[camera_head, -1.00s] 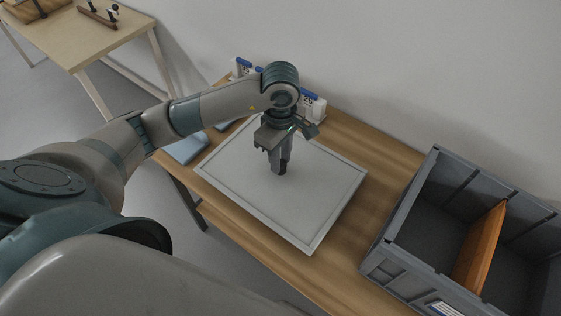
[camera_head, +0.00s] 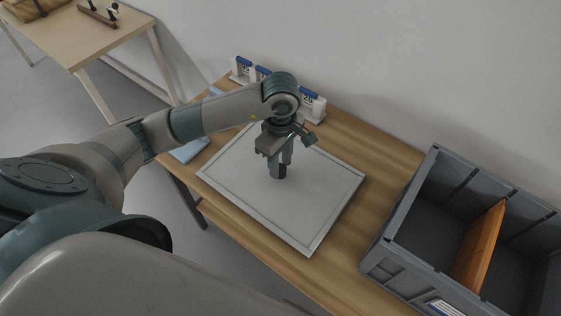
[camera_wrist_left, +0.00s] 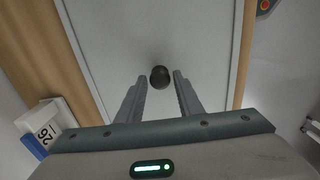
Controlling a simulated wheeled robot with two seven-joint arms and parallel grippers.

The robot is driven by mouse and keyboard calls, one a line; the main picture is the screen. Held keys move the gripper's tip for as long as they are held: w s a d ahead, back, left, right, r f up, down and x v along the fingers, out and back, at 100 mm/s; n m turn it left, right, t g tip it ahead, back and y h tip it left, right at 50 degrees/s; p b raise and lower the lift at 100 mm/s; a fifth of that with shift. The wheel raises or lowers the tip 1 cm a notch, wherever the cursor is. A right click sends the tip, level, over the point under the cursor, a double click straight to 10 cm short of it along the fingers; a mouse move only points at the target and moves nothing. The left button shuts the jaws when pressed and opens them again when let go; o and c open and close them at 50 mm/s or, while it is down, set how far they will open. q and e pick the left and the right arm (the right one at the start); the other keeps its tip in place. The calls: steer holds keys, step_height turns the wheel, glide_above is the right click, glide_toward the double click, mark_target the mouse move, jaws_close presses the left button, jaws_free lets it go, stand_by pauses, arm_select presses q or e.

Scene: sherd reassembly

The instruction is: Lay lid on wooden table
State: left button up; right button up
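The lid (camera_head: 318,205) is a pale grey, flat rectangular panel with a raised border. It appears to lie flat on the wooden table (camera_head: 385,150). Its dark round knob (camera_wrist_left: 160,77) is at its middle in the left wrist view. My left gripper (camera_head: 281,172) points down over the knob. In the left wrist view its fingers (camera_wrist_left: 160,76) stand one on each side of the knob, with a small gap on both sides, so it is open. The fingers partly hide the knob in the head view. My right gripper is not in view.
A grey crate (camera_head: 378,268) with an orange-brown divider (camera_head: 480,245) stands at right. White number blocks with blue tops (camera_head: 313,104) stand along the table's back edge. A blue-grey flat item (camera_head: 190,150) lies at the left end. Another table (camera_head: 75,40) is at upper left.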

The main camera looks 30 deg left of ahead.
mark_target(281, 166)
arm_select(q)
steer(key=shift+o, duration=0.5)
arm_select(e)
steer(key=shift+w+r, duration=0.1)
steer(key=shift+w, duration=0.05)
arm_select(q)
steer(key=shift+r, duration=0.1)
steer(key=shift+w+r, duration=0.1)
steer(key=shift+r, duration=1.1)
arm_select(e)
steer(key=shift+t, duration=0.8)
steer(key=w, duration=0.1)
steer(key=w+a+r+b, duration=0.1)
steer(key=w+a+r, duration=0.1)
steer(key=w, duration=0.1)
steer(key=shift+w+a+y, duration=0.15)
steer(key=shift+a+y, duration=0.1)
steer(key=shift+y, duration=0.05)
arm_select(q)
step_height(281, 166, up, 10)
steer(key=shift+f+b, duration=0.15)
steer(key=shift+b, duration=0.15)
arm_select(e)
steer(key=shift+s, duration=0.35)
